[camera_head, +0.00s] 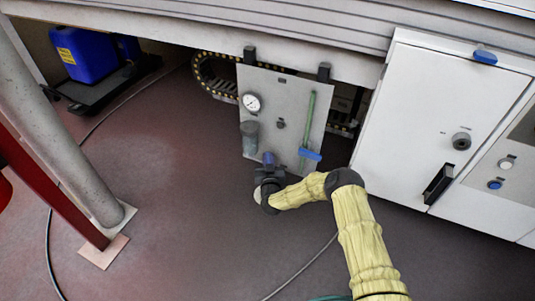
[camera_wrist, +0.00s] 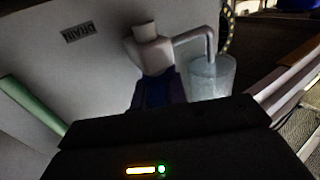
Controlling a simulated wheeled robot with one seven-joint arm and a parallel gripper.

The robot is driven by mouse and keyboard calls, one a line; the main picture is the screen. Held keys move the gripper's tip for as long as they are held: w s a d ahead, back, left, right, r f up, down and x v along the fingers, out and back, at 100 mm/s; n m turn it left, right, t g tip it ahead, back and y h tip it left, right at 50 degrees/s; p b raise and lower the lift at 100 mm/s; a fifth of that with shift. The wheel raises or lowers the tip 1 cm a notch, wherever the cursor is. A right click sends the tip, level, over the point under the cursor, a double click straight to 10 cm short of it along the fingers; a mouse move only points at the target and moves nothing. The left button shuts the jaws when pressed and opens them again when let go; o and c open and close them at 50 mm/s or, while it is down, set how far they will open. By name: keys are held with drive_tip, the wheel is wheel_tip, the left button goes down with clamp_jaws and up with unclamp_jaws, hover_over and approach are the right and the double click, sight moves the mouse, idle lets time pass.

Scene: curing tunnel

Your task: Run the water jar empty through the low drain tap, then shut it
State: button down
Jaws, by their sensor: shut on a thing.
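The grey panel (camera_head: 293,86) hangs under the long white housing. A small grey jar (camera_head: 249,137) is on its lower left; in the wrist view a clear jar (camera_wrist: 210,78) with a bent pipe reaching into it shows beside the tap. The tap (camera_wrist: 151,48) is a pale body with a dark blue handle (camera_wrist: 160,92), near an upside-down DRAIN label (camera_wrist: 83,32). The blue handle (camera_head: 268,158) shows at the panel's lower edge. My gripper (camera_head: 268,173) is shut on this handle, its jaws hiding the lower part. Water level and flow are not clear.
The panel also carries a gauge (camera_head: 252,103), a black knob (camera_head: 281,124) and a green tube (camera_head: 308,118) with a blue foot. A white cabinet (camera_head: 435,115) stands right. A grey post (camera_head: 65,110) and red beam (camera_head: 50,190) stand left. Floor between is mostly clear, with cables.

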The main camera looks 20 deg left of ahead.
drive_tip(key=shift+s+a+f+m+t+h+p, duration=0.1)
drive_tip(key=shift+m+t+h+p, duration=0.2)
drive_tip(key=shift+m+h, duration=0.7)
drive_tip(key=shift+s+a+m+t+h+p, duration=0.25)
drive_tip(key=shift+m+h, duration=0.35)
drive_tip(key=shift+h, duration=0.8)
drive_tip(key=shift+w+d, duration=0.25)
drive_tip(key=c, duration=1.4)
unclamp_jaws()
drive_tip(key=shift+w, duration=0.1)
drive_tip(key=s+d+p, duration=0.1)
drive_tip(key=s+p, duration=0.7)
drive_tip(key=s, duration=0.9)
drive_tip(key=shift+s+d, duration=0.2)
drive_tip(key=shift+d, duration=0.15)
